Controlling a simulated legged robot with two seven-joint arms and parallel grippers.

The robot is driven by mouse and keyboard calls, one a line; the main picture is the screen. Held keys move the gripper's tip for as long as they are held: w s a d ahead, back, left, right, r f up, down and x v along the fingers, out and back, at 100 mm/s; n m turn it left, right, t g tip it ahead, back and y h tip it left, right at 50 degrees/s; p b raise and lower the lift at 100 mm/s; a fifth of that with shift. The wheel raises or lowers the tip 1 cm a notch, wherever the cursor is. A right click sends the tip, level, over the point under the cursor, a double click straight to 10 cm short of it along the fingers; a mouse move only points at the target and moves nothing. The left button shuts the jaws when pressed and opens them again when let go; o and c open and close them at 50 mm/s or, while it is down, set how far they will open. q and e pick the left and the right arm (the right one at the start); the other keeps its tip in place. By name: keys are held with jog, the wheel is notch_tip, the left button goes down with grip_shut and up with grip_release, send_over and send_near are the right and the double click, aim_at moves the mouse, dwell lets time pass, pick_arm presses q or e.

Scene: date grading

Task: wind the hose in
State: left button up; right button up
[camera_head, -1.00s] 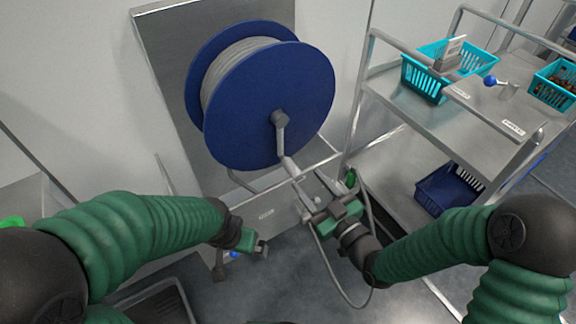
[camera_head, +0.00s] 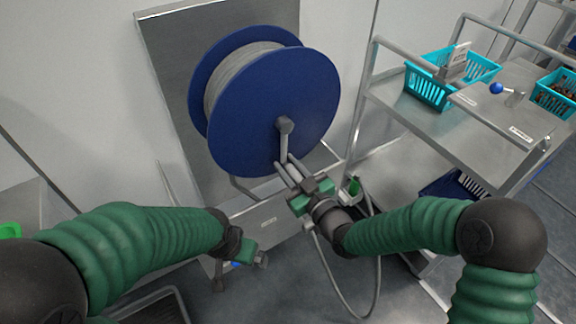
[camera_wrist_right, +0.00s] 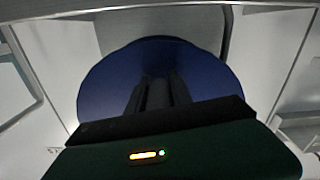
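The hose reel (camera_head: 262,112) has two blue discs with pale grey hose (camera_head: 238,72) wound between them. Its crank (camera_head: 284,140) points down from the hub on the near disc. My right gripper (camera_head: 288,173) is at the crank's lower end, with its fingers closed in on both sides of the handle. The wrist view shows its dark fingers (camera_wrist_right: 158,92) close together in front of the blue disc. A loose grey length of hose (camera_head: 378,275) hangs in a loop below and right of my right gripper. My left gripper (camera_head: 257,257) is low, left of centre, away from the reel; its finger opening is unclear.
A metal cart (camera_head: 430,125) stands at right with a turquoise basket (camera_head: 428,88), another turquoise basket (camera_head: 560,90) and a blue-knobbed lever (camera_head: 497,89). A dark blue crate (camera_head: 455,185) sits on its lower shelf. A metal panel (camera_head: 165,60) stands behind the reel.

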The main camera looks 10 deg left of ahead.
jog(key=shift+a, duration=0.1)
jog(key=shift+c, duration=1.1)
grip_shut()
jog(key=shift+d+f, duration=0.15)
jog(key=shift+d, duration=0.05)
jog(key=shift+w, duration=0.1)
